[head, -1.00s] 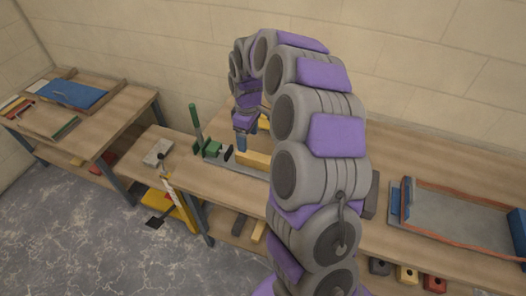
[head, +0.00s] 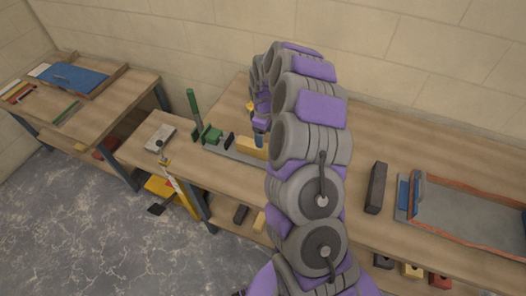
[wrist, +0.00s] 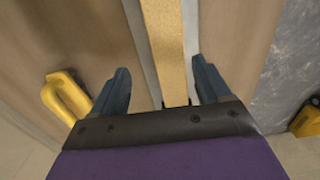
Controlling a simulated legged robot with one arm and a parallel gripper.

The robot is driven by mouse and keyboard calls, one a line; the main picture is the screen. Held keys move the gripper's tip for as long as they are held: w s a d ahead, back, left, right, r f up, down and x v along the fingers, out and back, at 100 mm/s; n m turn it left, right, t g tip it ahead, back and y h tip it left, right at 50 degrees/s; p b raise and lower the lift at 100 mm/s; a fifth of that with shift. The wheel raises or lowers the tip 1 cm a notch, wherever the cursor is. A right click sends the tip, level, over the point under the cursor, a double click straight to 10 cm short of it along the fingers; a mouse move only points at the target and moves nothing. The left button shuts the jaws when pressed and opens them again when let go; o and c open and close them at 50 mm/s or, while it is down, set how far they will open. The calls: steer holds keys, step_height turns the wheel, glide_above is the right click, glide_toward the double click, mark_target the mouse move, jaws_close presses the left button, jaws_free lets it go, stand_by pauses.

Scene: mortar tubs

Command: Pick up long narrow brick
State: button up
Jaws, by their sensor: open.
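A long, narrow yellow brick (head: 251,147) lies on a grey metal bar beside a green clamp on the workbench; my arm hides its right end. In the wrist view the yellow brick (wrist: 165,45) runs lengthwise between the fingers. My gripper (head: 261,137) is at the brick, partly hidden behind my arm. In the wrist view my gripper (wrist: 160,76) is open, with one blue-grey finger on each side of the brick and a gap on both sides. I cannot tell how far above the brick the fingertips are.
The green clamp (head: 209,134) with its upright handle stands just left of the brick. A dark block (head: 376,188) and an orange-rimmed tray (head: 456,239) are to the right. A yellow handled object (wrist: 66,97) shows in the wrist view. Bare bench lies between.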

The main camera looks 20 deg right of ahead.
mark_target(260, 150)
steer(key=shift+f, duration=0.8)
steer(key=a+f+b, duration=0.1)
steer(key=a+f, duration=0.1)
steer(key=shift+s+a+f, duration=0.1)
steer(key=shift+a+f, duration=0.15)
steer(key=shift+a, duration=0.15)
steer(key=f, duration=0.1)
steer(key=d+f, duration=0.1)
steer(key=f+b, duration=0.1)
steer(key=shift+d, duration=0.65)
steer(key=shift+a+r, duration=0.1)
steer(key=shift+a, duration=0.8)
steer(key=c, duration=0.5)
steer(key=shift+c, duration=1)
steer(key=shift+d, duration=0.4)
steer(key=c, duration=0.5)
jaws_close()
